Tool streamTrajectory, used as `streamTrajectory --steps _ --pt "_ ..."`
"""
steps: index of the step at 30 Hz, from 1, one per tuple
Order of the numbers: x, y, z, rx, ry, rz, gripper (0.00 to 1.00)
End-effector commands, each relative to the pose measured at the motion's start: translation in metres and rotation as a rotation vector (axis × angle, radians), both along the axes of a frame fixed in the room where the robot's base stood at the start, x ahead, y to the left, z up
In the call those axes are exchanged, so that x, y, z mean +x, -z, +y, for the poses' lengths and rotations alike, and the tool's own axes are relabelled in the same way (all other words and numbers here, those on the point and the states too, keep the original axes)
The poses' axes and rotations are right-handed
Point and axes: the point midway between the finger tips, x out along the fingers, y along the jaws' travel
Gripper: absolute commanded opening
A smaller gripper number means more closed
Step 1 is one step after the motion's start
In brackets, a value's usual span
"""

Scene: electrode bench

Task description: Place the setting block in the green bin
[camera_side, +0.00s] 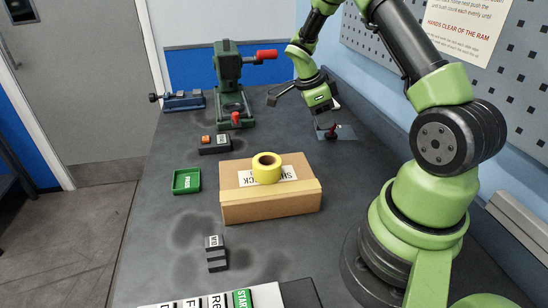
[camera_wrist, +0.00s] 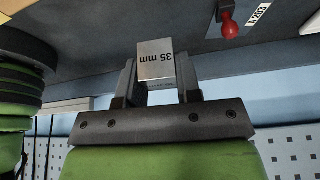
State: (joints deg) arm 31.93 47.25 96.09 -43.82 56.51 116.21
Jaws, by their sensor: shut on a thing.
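The setting block (camera_wrist: 155,60) is a silver metal block marked "35 mm", seen in the wrist view. My gripper (camera_wrist: 157,72) is shut on it, with one dark finger on each side. The green bin (camera_side: 186,181) is a small open tray with a white label, on the bench left of the cardboard box. It looks empty, and my gripper is well behind and to the right of it.
A cardboard box (camera_side: 270,208) with a yellow tape roll (camera_side: 266,167) on top stands mid-bench. A green press (camera_side: 230,88), a blue vise (camera_side: 184,101) and a dark holder (camera_side: 215,144) stand behind the bin. A dark stepped block (camera_side: 216,254) is in front. A red-knobbed item (camera_side: 332,131) lies right.

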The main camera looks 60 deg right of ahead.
Motion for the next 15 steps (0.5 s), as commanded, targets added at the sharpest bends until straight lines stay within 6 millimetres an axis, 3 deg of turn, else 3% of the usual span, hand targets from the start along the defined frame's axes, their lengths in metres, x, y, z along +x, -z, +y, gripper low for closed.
streamTrajectory --steps 5,15 --pt "0.017 -0.014 0.026 -0.002 -0.274 -0.002 0.00" --pt "0.057 -0.061 0.124 -0.006 -1.363 -0.005 0.00"
